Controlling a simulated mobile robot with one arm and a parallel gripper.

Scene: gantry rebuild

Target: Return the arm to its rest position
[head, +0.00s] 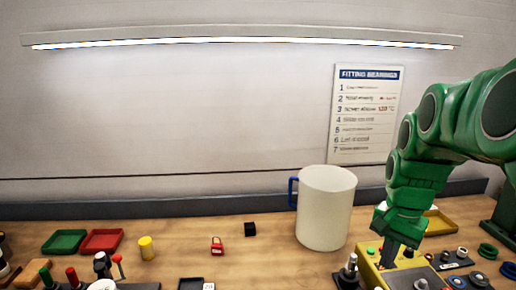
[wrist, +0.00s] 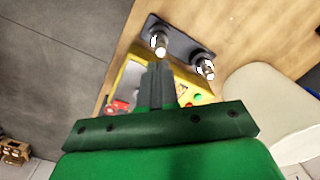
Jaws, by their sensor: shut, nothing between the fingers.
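My green arm comes in from the right in the head view and bends down toward the bench. My gripper (head: 388,262) points down at its end, close over a yellow box with buttons (head: 372,272). Whether the fingertips touch the box cannot be told. In the wrist view the gripper's grey fingers (wrist: 158,72) are together with nothing between them. They hide part of the yellow box (wrist: 130,75), whose red and green buttons show beside them.
A large white mug (head: 325,210) with a blue handle stands just left of my gripper. Left along the wooden bench are a red padlock (head: 217,246), a black cube (head: 250,229), a yellow cylinder (head: 146,248), and green (head: 64,242) and red (head: 101,242) trays.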

